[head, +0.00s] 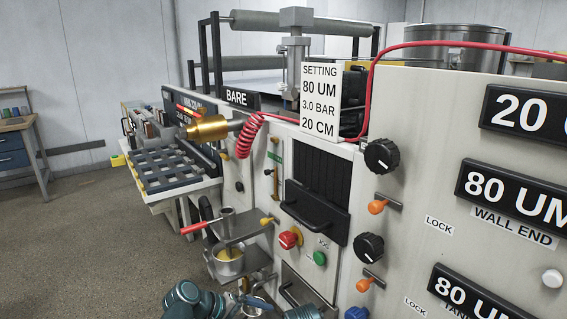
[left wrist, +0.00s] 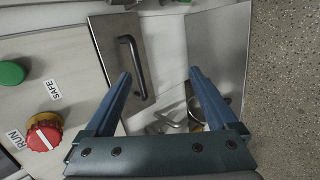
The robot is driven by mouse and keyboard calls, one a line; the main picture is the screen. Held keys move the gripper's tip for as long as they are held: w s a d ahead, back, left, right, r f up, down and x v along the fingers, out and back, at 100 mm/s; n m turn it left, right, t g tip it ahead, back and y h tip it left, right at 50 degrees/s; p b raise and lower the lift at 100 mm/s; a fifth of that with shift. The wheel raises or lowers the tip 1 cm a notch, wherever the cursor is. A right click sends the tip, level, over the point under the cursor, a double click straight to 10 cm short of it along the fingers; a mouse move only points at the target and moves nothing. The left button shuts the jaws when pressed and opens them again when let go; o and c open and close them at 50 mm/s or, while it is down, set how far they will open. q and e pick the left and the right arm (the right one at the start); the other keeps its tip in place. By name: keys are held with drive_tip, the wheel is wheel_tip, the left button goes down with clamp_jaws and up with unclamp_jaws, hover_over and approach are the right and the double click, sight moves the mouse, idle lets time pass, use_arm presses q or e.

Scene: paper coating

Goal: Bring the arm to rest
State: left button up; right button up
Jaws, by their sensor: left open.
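My left arm (head: 190,300) comes into the bottom of the head view, low in front of the coating machine (head: 400,230). My left gripper (left wrist: 158,74) shows in the left wrist view with its two blue fingers spread and nothing between them. Beyond the fingers are a grey metal panel with a bar handle (left wrist: 133,65) and a flat metal plate (left wrist: 220,45). I cannot tell how far the fingertips are from the handle. In the head view the fingers are not clearly visible. My right gripper is in neither view.
A red knob (head: 289,239) and green button (head: 320,258) sit on the machine front. A small pot (head: 229,261) stands on a side shelf, with a red-handled lever (head: 195,228) above it. A brass nozzle (head: 207,129) juts out left. Open floor (head: 70,240) lies left.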

use_arm(q)
drive_tip(key=s+a+f+m+g+y, duration=0.4)
drive_tip(key=s+a+f+m+y, duration=0.25)
drive_tip(key=a+y, duration=0.2)
drive_tip(key=s+d+m+y, duration=0.25)
drive_tip(key=s+d, duration=0.45)
drive_tip(key=d, duration=0.4)
wheel_tip(320, 180, up, 18)
drive_tip(key=h+p, duration=0.1)
drive_tip(key=p, duration=1.7)
drive_tip(key=shift+w+a+p, duration=0.3)
drive_tip(key=shift+w+p, duration=0.05)
drive_tip(key=shift+f, duration=0.1)
